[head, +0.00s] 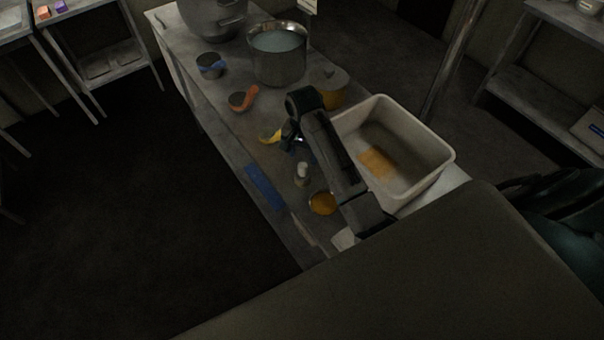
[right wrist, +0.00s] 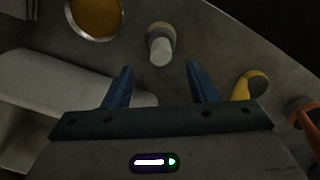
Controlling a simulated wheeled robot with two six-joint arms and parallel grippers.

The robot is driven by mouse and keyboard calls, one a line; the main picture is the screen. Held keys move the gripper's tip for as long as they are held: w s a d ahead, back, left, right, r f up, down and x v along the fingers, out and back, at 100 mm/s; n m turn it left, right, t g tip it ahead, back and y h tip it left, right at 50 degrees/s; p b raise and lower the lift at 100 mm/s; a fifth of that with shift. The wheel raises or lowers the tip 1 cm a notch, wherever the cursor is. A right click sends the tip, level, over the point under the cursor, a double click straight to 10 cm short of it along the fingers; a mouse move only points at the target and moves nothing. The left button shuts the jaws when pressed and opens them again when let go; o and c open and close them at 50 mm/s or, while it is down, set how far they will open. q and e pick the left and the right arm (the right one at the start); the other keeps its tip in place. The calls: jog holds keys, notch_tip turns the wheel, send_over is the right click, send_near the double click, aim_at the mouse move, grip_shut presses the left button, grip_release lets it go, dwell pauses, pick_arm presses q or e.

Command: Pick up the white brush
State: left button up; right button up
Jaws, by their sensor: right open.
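A small item that looks like the white brush (head: 302,172) stands on the table, with a white cylindrical part and a brownish, rounded part. It also shows in the right wrist view (right wrist: 160,48), just beyond the gap between my fingers. My right gripper (head: 294,143) is open and empty above the table. Its two blue fingers (right wrist: 160,70) are apart, with the brush roughly centred ahead of them and not between them. My left gripper does not show.
A white bin (head: 440,166) stands right of my arm. An orange-filled bowl (head: 322,203), a yellow-handled cup (head: 271,136), an orange-handled cup (head: 243,99) and a steel pot (head: 279,66) are nearby. A blue strip (head: 265,187) lies near the table's left edge.

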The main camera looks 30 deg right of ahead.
aim_at(303, 165)
jog(key=shift+f, duration=0.45)
jog(key=shift+w+f, duration=0.15)
jog(key=shift+f, duration=0.1)
jog(key=shift+a+f+p, duration=0.1)
jog(key=shift+f+p, duration=0.75)
jog(key=shift+p, duration=0.15)
jog(key=shift+s+f+p, duration=0.25)
jog(key=shift+f+p, duration=0.2)
jog(key=shift+f, duration=1.35)
jog(key=c, duration=1)
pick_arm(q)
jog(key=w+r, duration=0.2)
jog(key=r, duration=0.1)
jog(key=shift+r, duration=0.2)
pick_arm(e)
grip_shut()
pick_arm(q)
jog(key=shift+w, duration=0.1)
